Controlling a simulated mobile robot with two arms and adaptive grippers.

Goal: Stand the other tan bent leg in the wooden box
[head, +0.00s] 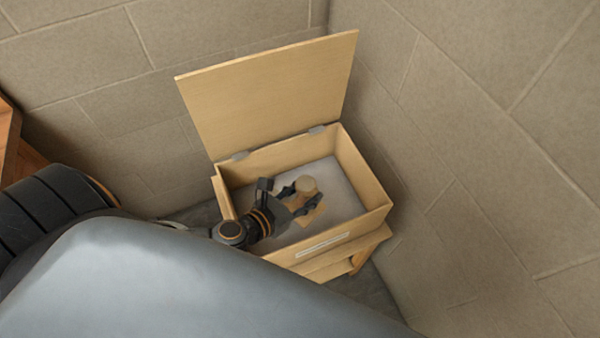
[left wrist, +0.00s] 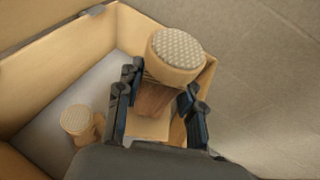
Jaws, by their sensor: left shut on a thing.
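My left gripper (head: 302,195) is inside the open wooden box (head: 372,178). It is shut on a tan bent leg (head: 307,184), whose round end points up. In the left wrist view, the held leg (left wrist: 178,58) shows a round, dimpled pad on top, and the gripper (left wrist: 160,90) has a dark finger on each side of it. Another tan leg (left wrist: 76,120) stands in the box at the lower left, with its round pad up. The fingers and wrist hide the held leg's lower part, so I cannot tell whether it touches the floor. My right gripper is out of view.
The box's hinged lid (head: 270,88) stands open at the back. The box rests on a low wooden stand (head: 345,262) in a corner between tiled walls (head: 480,130). The box's grey floor (head: 340,190) is clear toward the right. Orange-brown wooden furniture (head: 12,140) is at the far left.

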